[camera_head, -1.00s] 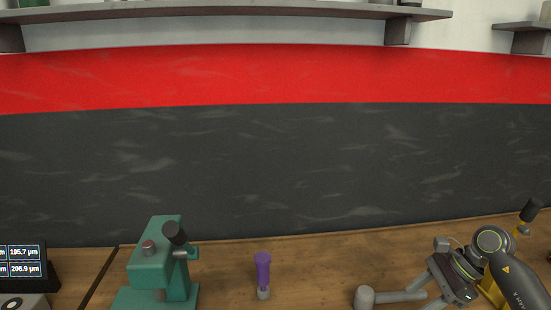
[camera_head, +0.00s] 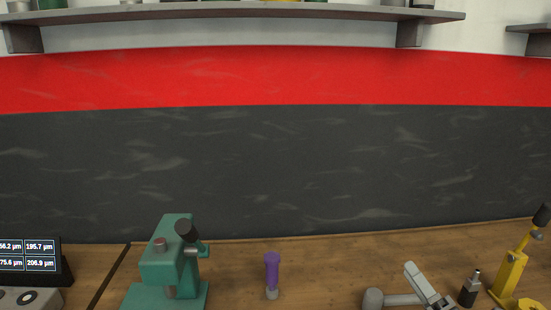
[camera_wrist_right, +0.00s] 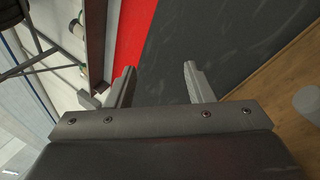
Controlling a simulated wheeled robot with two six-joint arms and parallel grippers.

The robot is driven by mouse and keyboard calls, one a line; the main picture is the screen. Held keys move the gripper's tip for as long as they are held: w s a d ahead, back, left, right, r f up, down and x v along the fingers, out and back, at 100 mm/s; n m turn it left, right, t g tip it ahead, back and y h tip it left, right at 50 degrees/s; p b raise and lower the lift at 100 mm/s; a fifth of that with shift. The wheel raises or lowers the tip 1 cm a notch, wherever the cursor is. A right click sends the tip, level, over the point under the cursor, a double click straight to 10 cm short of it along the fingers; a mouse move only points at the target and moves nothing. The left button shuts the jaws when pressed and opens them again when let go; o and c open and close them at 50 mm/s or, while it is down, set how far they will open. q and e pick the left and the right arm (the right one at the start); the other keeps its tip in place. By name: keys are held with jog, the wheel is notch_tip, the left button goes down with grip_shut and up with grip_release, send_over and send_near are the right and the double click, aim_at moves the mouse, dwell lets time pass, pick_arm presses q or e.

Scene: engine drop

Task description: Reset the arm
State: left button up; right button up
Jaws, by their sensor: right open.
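My right gripper (camera_head: 428,287) shows only in part at the bottom right of the head view, as a light grey finger tilted up over the bench. In the right wrist view the right gripper (camera_wrist_right: 159,68) has its two grey fingers wide apart. Nothing is between them; the dark wall and the red band lie behind. My left gripper is in neither view.
A wooden bench (camera_head: 330,262) holds a green press (camera_head: 158,272), a purple-handled tool (camera_head: 272,268), a grey hammer-like part (camera_head: 373,298), a small black bottle-like item (camera_head: 469,290) and a yellow stand (camera_head: 510,275). A display (camera_head: 30,258) stands left. Shelves hang above.

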jog(key=s+d+f+m+g+h, duration=0.3)
jog(key=s+d+f+m+h, duration=0.3)
jog(key=m, duration=0.5)
jog(key=s+d+f+m+g+h, duration=0.3)
jog(key=s+f+m+g+h, duration=0.15)
jog(key=f+m+h, duration=0.5)
jog(key=s+a+f+m+g+y, duration=0.25)
jog(key=s+f+m+g, duration=0.25)
jog(key=s, duration=0.5)
jog(key=s+a+f+m+g+y, duration=0.2)
jog(key=s+a+f+m+g, duration=0.2)
jog(key=s, duration=0.5)
notch_tip(320, 180, down, 28)
jog(key=s+d+g+b, duration=0.1)
jog(key=d+g+b, duration=0.1)
jog(key=s+a+f+y, duration=0.1)
jog(key=s+f, duration=1.3)
jog(key=f, duration=0.1)
jog(key=shift+s+a+f+g+b, duration=0.3)
jog(key=shift+a+f+g+b, duration=0.05)
jog(key=shift+f+g+b, duration=0.1)
